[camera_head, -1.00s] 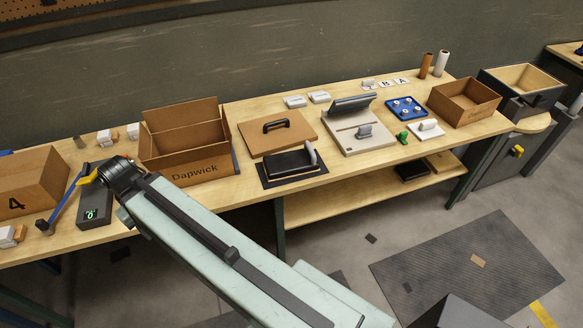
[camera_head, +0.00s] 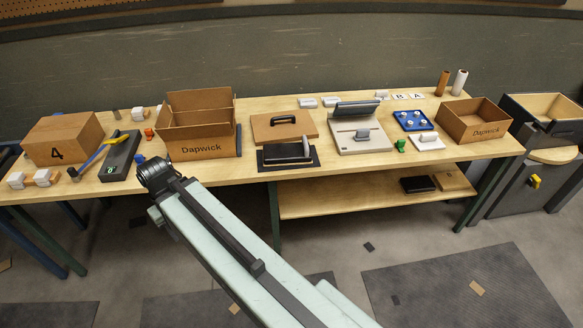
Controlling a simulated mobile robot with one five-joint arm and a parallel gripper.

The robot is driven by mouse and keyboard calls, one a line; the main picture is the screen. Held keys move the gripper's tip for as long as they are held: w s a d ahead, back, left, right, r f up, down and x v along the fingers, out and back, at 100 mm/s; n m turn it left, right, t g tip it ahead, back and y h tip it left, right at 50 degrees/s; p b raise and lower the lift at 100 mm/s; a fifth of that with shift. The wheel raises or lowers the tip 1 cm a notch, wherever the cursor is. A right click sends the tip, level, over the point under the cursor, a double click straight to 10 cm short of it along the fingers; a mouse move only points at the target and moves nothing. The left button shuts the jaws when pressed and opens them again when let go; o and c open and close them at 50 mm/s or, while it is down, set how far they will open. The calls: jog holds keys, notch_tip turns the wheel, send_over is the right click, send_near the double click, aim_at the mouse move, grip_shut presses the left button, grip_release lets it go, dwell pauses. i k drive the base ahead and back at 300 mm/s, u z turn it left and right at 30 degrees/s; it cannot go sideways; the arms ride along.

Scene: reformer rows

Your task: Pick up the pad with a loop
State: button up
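Which item is the pad with a loop I cannot tell for certain. A black pad (camera_head: 282,152) lies on a dark mat near the table's front edge, with a grey upright piece at its right end. Behind it a brown board (camera_head: 265,133) carries a black arched handle (camera_head: 284,121). A small white plate (camera_head: 428,146) with a raised white piece lies further right. My arm reaches up from the bottom of the picture to a dark joint in front of the table, left of these. My gripper itself is not visible.
Open Dapwick boxes stand at left (camera_head: 205,148) and right (camera_head: 478,134). A closed box (camera_head: 77,134) marked 4 is at far left. A beige base (camera_head: 350,149) with a grey flap and a blue tray (camera_head: 402,125) stand right of the pad. A lower shelf (camera_head: 340,202) runs underneath.

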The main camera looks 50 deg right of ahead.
aim_at(290, 153)
jog(key=z, duration=0.2)
jog(key=i, duration=0.85)
jog(key=u, duration=0.1)
